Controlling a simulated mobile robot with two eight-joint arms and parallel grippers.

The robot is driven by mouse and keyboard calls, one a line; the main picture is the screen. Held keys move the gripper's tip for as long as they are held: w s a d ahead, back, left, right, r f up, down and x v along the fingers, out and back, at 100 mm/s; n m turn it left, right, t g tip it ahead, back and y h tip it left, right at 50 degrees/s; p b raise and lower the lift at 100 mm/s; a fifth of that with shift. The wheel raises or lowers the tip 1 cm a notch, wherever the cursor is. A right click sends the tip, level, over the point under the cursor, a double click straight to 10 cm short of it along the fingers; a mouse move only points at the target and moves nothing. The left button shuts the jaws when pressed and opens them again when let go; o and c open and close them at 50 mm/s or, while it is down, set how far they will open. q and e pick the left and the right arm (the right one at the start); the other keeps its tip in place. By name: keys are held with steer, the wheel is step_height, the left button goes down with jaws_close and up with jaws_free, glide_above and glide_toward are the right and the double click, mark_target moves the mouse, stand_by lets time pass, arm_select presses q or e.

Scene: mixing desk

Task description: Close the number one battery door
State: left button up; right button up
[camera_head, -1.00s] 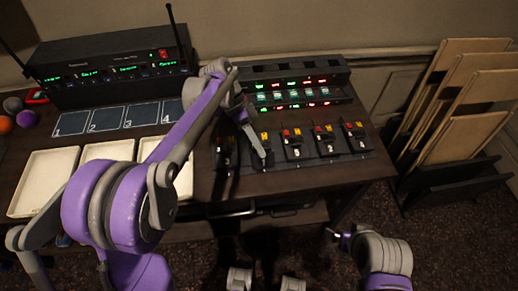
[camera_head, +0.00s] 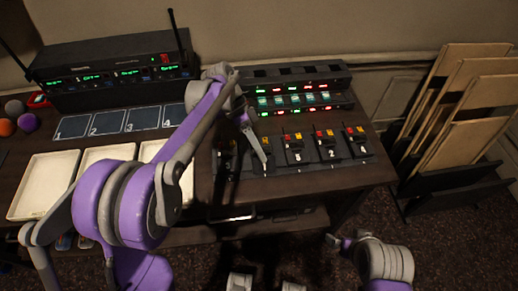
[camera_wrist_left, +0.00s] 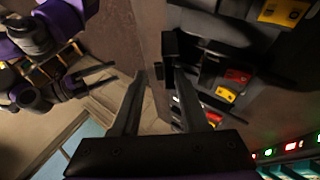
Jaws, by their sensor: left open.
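Several black battery units stand in a row on a dark pad (camera_head: 345,158) on the desk, with red and yellow parts on top. One unit (camera_head: 328,147) seems marked 2; the rightmost unit (camera_head: 357,141) has a label too small to read, so I cannot confirm which door is number one. My left gripper (camera_head: 265,162) reaches down over the left part of the row. In the left wrist view its jaws (camera_wrist_left: 158,75) are apart with nothing held, the right finger close to a black part (camera_wrist_left: 171,48); contact is unclear. My right gripper (camera_head: 339,241) hangs in front of the desk.
A black rack with lit indicators (camera_head: 300,85) stands behind the row. White trays (camera_head: 42,185), numbered dark squares (camera_head: 108,120) and a receiver with antennas (camera_head: 110,70) are at left. A rack of panels (camera_head: 460,110) stands at right.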

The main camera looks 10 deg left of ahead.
arm_select(q)
steer(key=p+v, duration=0.1)
steer(key=v, duration=0.9)
steer(key=shift+w+a+r, duration=0.2)
steer(key=shift+r, duration=0.1)
